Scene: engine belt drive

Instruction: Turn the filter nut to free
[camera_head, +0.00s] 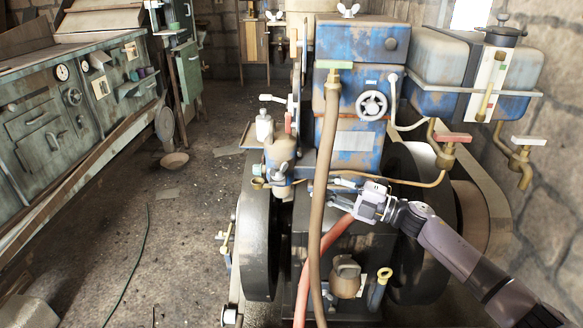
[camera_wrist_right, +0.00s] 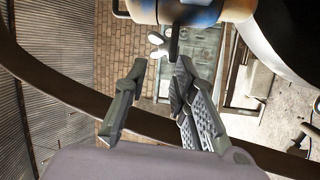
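My right gripper (camera_head: 335,192) reaches in from the right, in front of the blue engine block and right of a tan and blue filter bowl (camera_head: 280,155). In the right wrist view my right gripper (camera_wrist_right: 160,68) is open, its two fingers apart with nothing held between them. A tan and blue rounded body (camera_wrist_right: 190,10), seemingly the filter, is at the top of that view. A short dark stem (camera_wrist_right: 173,42) points down from it near the fingertips. A pale knob (camera_wrist_right: 157,41) shows beside the stem. I cannot tell which part is the filter nut. My left gripper is not in view.
A brown hose (camera_head: 323,150) runs vertically past the fingers, and a red hose (camera_head: 335,230) lies below them. A pulley wheel (camera_head: 257,245) and a copper jar (camera_head: 346,277) are lower down. The floor (camera_head: 170,235) at left is mostly open, beside a green control bench (camera_head: 40,115).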

